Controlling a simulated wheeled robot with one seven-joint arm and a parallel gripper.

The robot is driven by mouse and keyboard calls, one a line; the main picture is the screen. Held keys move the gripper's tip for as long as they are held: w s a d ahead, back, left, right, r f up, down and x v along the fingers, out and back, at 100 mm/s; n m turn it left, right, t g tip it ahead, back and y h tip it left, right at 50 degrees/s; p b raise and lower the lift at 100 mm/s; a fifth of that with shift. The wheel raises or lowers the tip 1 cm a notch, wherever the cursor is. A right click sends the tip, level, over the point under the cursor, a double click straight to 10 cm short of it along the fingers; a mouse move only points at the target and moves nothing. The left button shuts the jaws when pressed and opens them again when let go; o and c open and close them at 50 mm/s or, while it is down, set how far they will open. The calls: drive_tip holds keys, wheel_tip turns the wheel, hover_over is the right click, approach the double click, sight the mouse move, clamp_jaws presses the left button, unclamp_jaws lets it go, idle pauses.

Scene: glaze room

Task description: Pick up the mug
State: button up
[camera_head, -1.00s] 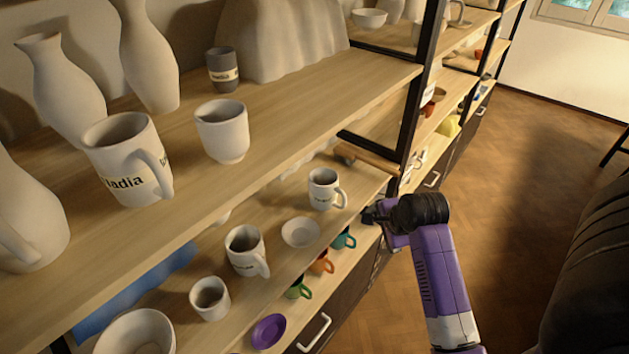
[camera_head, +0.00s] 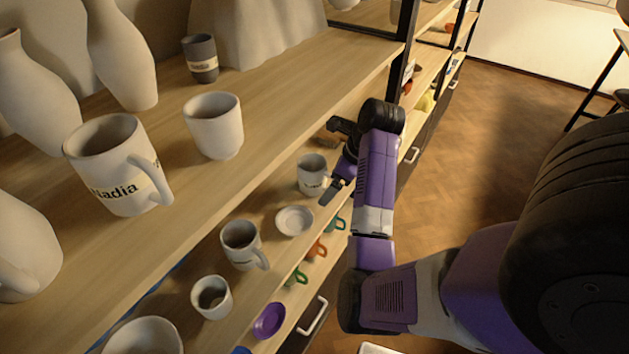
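Several mugs stand on the shelves. A white mug (camera_head: 311,174) with a dark label stands upright on the lower shelf (camera_head: 262,212), its right side partly hidden by my gripper. My gripper (camera_head: 327,162) is at the right of this mug, fingers spread apart above and below in the picture, with nothing held. I cannot tell whether it touches the mug. Another white mug (camera_head: 239,246) stands nearer on the same shelf. A large white mug marked "Nadia" (camera_head: 113,172) stands on the upper shelf.
A small white bowl (camera_head: 294,221) sits close to the gripper. Small coloured cups hang or stand at the front edge. A plain cup (camera_head: 212,298) and a purple dish (camera_head: 268,320) are nearer. The upper shelf (camera_head: 262,111) overhangs the lower one. A black post stands behind.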

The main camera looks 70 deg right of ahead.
sight(313, 178)
drive_tip(key=w, duration=0.5)
drive_tip(key=shift+w+d+p, duration=0.25)
drive_tip(key=shift+w+p, duration=0.05)
drive_tip(key=shift+p, duration=0.1)
drive_tip(key=shift+w+f, duration=0.1)
drive_tip(key=shift+f, duration=0.4)
drive_tip(key=c, duration=1.7)
drive_tip(key=shift+r, duration=0.1)
